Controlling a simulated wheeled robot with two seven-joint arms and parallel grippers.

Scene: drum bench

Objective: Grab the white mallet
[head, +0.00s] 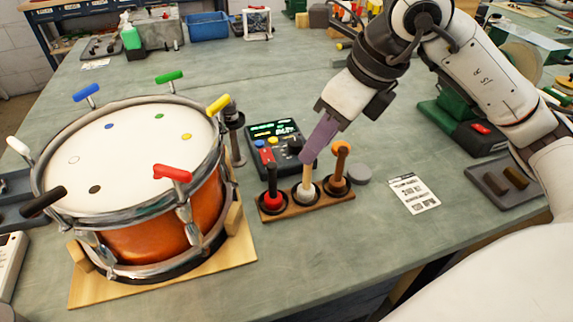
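The white mallet (307,178) stands upright in the middle place of a small wooden rack (325,203), white head down and pale wooden handle up. My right gripper (309,156) points down from above, with its purple finger at the top of that handle. The fingers overlap in this view, so whether they are closed on the handle is hidden. My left gripper is not in view.
A drum (135,160) with coloured tuning keys around its rim stands on a wooden base at left. A control box (274,140) with a lit display sits behind the rack. A printed card (413,193) and a dark tray (487,184) lie to the right.

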